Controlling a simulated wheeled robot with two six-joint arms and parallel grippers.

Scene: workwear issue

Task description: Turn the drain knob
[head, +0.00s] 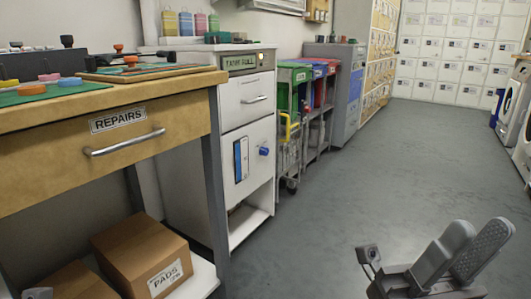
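A blue knob (264,151) sits on the front of the white cabinet (212,110), right of a tall blue-and-white gauge (241,158). A lit panel (243,62) reading "TANK FULL" is at the top of the cabinet front. My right gripper (479,228) is at the bottom right, over the floor, well apart from the knob. Its fingers are parted, one ridged inner pad shows, and nothing is held. My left gripper is not in view; only a small grey part of mine shows at the bottom left edge.
A wooden repairs bench (180,115) with a drawer stands at the near left, with cardboard boxes (143,254) on its lower shelf. A cart with a yellow handle and coloured bins (290,90) stands beyond the cabinet. White washers (515,110) are at the right. The grey floor between is clear.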

